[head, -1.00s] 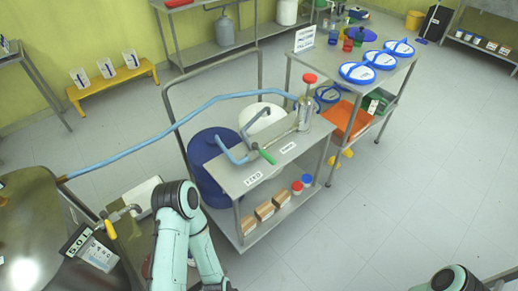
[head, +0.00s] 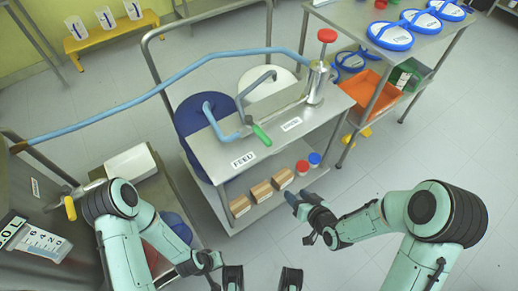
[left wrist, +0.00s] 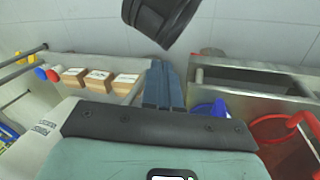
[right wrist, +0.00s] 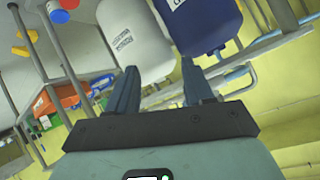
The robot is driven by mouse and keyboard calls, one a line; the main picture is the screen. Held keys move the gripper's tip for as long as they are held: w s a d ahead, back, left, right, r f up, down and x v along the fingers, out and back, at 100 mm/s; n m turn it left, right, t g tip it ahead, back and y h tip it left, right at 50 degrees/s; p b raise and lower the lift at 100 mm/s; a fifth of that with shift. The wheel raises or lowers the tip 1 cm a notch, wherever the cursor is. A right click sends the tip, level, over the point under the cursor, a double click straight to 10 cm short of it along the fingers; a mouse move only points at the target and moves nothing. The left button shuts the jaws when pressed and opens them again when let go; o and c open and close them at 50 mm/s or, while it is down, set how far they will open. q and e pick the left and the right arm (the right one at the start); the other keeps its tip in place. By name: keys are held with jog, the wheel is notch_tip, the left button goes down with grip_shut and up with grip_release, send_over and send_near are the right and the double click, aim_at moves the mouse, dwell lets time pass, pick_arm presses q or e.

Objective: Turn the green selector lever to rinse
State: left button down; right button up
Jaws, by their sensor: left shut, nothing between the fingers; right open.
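The green selector lever (head: 261,135) is on the steel cart top, beside the bent blue-grey pipes. Its handle slants down to the right, pointing between the FEED label (head: 243,160) and the other label (head: 291,124), whose small text is hard to read. My right gripper (head: 292,199) is in front of the cart, to the right of and apart from the lever. In the right wrist view its fingers (right wrist: 161,90) are apart and empty. My left gripper (left wrist: 165,86) has its fingers together with nothing between them; its fingertips are not clear in the head view. Neither wrist view shows the lever.
A steel cylinder with a red cap (head: 317,80) stands on the cart's right end. Several cardboard boxes (head: 261,193) and red and blue lidded jars sit on the lower shelf. A blue hose (head: 180,82) runs behind to the left. Open floor lies at right.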

jog(key=w+a+r+n+t+y+b, duration=0.3)
jog(key=w+r+b, duration=0.1)
jog(key=r, duration=0.2)
jog(key=n+t+y+b, duration=0.1)
jog(key=t+y+b, duration=0.1)
send_near(263, 137)
jog(key=x, duration=0.3)
jog(key=f+x, duration=0.1)
jog(key=x, duration=0.5)
jog(key=shift+w+f, duration=0.15)
jog(key=shift+w, duration=0.15)
pick_arm(q)
jog(key=w+a+f+t+y, duration=0.1)
jog(key=w+f, duration=0.3)
jog(key=f, duration=0.5)
jog(key=shift+w+a+f+b, duration=0.2)
jog(key=shift+a+b, duration=0.1)
jog(key=shift+a, duration=0.45)
pick_arm(e)
jog(key=shift+w+a, duration=0.4)
jog(key=shift+w, duration=0.2)
grip_shut()
